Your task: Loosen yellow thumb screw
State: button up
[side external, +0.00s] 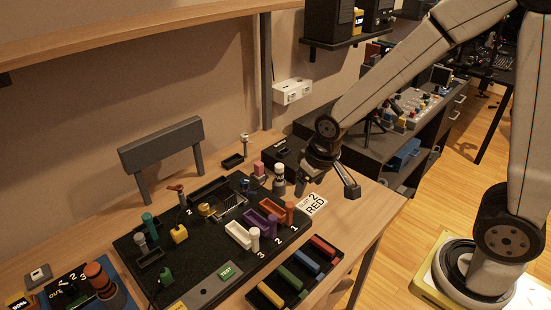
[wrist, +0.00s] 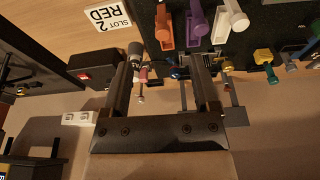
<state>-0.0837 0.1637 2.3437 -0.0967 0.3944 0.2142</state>
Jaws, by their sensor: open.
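A small yellow knob (side external: 205,209), which looks like the thumb screw, is on the black board beside a dark metal bracket (side external: 232,205). My gripper (side external: 326,187) is open and empty, raised above the right end of the board, apart from both yellow pieces.
The black board (side external: 205,270) carries orange, purple and white trays with upright handles. A tray of coloured bars (side external: 253,297) lies in front. A black box (side external: 285,152) stands behind my gripper. A "SLOT 2 RED" label (side external: 312,203) lies on the table at right.

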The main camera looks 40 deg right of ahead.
jog(key=w+a+f, duration=0.1)
jog(key=w+a, duration=0.5)
jog(key=w, duration=0.4)
jog(key=m+t+h, duration=0.1)
jog(key=m+t, duration=0.1)
send_near(203, 205)
jog(key=f, duration=0.1)
jog(key=shift+w, duration=0.4)
jog(key=shift+f+g, duration=0.15)
jog(key=shift+g, duration=0.15)
jog(key=shift+x, duration=3.8)
grip_shut()
